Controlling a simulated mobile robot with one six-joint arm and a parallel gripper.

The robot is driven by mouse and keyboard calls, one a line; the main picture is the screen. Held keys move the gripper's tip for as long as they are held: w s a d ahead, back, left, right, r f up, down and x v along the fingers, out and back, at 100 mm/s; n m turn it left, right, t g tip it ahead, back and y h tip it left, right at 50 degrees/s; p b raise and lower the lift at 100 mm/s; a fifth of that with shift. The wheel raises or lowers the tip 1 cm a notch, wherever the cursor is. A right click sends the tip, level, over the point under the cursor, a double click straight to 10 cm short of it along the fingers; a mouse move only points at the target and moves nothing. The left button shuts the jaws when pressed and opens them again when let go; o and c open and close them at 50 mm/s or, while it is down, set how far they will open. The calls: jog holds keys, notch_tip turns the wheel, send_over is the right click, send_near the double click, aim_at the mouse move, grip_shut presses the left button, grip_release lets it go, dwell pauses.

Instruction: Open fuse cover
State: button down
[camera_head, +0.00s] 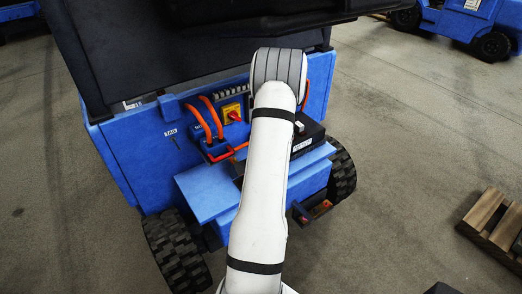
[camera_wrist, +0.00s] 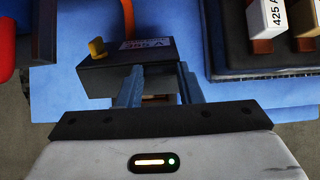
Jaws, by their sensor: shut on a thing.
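My gripper (camera_wrist: 162,88) shows in the wrist view, with its two blue-grey fingers at a black block (camera_wrist: 98,73). A dark fuse box (camera_wrist: 232,60) stands to the right, apart from the fingers. A white fuse marked 425 A (camera_wrist: 266,20) shows in it. In the head view my arm hides the gripper, and the fuse box (camera_head: 311,139) shows right of the arm.
The blue vehicle (camera_head: 135,150) has a flat blue ledge (camera_head: 207,190) under the fuse box. Orange cables (camera_head: 207,115) and a red switch on a yellow plate (camera_head: 233,114) are left of my arm. A wooden pallet (camera_head: 490,222) lies on the floor at right.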

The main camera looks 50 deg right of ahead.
jog(key=shift+w+d+r+p, duration=0.15)
jog(key=shift+w+r+p, duration=0.3)
jog(key=shift+w+p, duration=0.25)
jog(key=w+d+p, duration=0.2)
jog(key=w+d, duration=0.1)
jog(key=w, duration=0.5)
jog(key=shift+w+f, duration=0.3)
jog(key=shift+w, duration=0.1)
jog(key=shift+d, duration=0.15)
jog(key=c, duration=1.4)
grip_release()
jog(key=shift+w, duration=0.1)
jog(key=shift+o, duration=0.6)
jog(key=shift+f, duration=0.1)
jog(key=shift+o, duration=1.4)
jog(key=shift+f, duration=0.2)
